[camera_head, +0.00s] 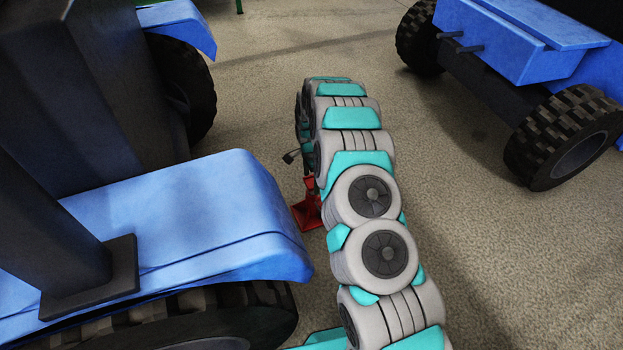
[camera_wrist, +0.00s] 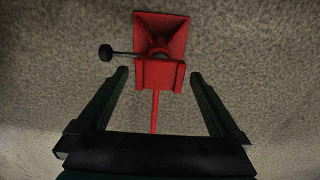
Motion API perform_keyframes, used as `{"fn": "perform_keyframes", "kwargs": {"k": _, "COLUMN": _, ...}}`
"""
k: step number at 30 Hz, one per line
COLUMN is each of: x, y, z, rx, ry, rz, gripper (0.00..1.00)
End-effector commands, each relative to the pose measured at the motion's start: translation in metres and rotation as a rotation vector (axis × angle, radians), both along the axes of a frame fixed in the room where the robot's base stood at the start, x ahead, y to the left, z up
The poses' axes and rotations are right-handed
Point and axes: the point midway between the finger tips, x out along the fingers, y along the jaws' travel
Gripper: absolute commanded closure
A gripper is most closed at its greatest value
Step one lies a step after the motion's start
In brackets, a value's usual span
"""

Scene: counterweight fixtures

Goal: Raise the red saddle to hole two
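The red stand (camera_head: 308,212) is on the floor, partly hidden behind my arm in the head view. In the wrist view its square flared base (camera_wrist: 162,24) is at the top. The red saddle (camera_wrist: 160,76) is a blocky piece below the base in the picture, with a thin red rod (camera_wrist: 155,112) running down from it. A pin with a black knob (camera_wrist: 106,53) sticks out to the left; the knob also shows in the head view (camera_head: 290,157). My gripper (camera_wrist: 159,76) is open, one finger on each side of the saddle in the picture, with gaps visible. Depth and holes cannot be told.
A blue vehicle fender (camera_head: 190,215) over a dark tyre stands close at the left of my arm. Another blue vehicle (camera_head: 520,45) with black tyres is at the upper right. The speckled floor (camera_head: 450,200) between is clear.

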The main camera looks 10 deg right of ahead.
Motion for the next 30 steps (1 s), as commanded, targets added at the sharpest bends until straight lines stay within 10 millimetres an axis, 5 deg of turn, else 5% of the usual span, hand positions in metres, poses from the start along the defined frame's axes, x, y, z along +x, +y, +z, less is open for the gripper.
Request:
{"fn": "perform_keyframes", "kwargs": {"k": 8, "x": 0.000, "y": 0.000, "z": 0.005, "rx": 0.000, "ry": 0.000, "rz": 0.000, "gripper": 0.00}}
{"fn": "perform_keyframes", "kwargs": {"k": 21, "x": 0.001, "y": 0.000, "z": 0.068, "rx": 0.000, "ry": -0.003, "rz": 0.000, "gripper": 0.00}}
{"fn": "perform_keyframes", "kwargs": {"k": 30, "x": 0.000, "y": 0.000, "z": 0.078, "rx": 0.000, "ry": 0.002, "rz": 0.000, "gripper": 0.00}}
